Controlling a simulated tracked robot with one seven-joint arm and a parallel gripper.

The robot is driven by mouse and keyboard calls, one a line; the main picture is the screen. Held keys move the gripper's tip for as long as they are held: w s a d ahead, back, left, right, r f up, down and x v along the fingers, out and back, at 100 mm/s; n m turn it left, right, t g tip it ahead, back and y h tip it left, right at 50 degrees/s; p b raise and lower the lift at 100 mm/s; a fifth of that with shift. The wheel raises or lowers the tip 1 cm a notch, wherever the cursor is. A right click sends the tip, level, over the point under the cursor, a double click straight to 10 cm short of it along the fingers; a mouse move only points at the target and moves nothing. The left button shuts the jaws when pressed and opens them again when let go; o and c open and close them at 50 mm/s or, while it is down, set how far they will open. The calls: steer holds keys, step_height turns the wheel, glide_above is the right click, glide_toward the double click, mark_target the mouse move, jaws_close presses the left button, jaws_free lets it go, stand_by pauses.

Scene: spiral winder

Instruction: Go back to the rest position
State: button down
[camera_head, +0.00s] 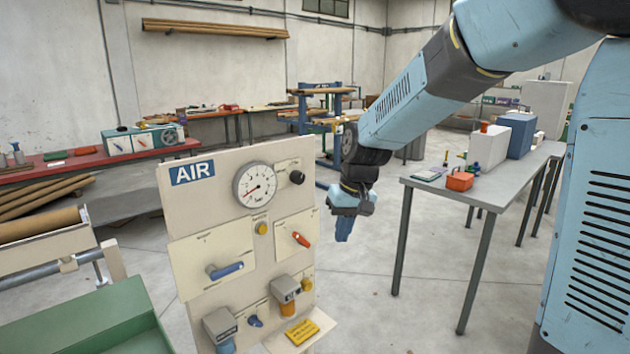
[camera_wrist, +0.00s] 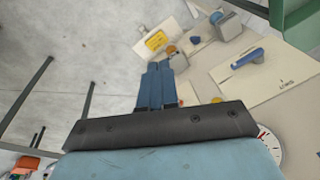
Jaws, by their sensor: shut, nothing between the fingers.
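My gripper (camera_head: 343,228) hangs pointing down just right of the air panel (camera_head: 178,222) in the head view, at the height of its upper half. Its two blue fingers are together with nothing between them. They also show closed in the wrist view (camera_wrist: 157,85). The panel carries a round gauge (camera_head: 255,185), a blue lever (camera_head: 226,270), a red-orange handle (camera_head: 301,239) and a yellow button (camera_head: 262,228). In the wrist view the blue lever (camera_wrist: 247,58) lies to the right of the fingers. My gripper appears apart from the panel.
A grey table (camera_head: 418,183) with an orange toolbox (camera_head: 459,180) and boxes stands at the right. A green tray (camera_head: 85,325) and a roll (camera_head: 40,225) are at the left. A red bench (camera_head: 95,158) stands behind. Open floor lies between panel and table.

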steer(key=s+d+r+m+t, duration=0.1)
steer(key=s+d+r, duration=0.2)
steer(key=s+d, duration=0.2)
steer(key=s+d+r+m+t+h, duration=0.1)
steer(key=s+d+r+t, duration=0.1)
steer(key=s+d, duration=0.4)
steer(key=s+d+r+m+t+h, duration=0.1)
steer(key=s+d+r, duration=0.3)
steer(key=s, duration=0.5)
steer(key=shift+s+d+r+t, duration=0.3)
steer(key=shift+s+d, duration=0.05)
steer(key=shift+d, duration=0.8)
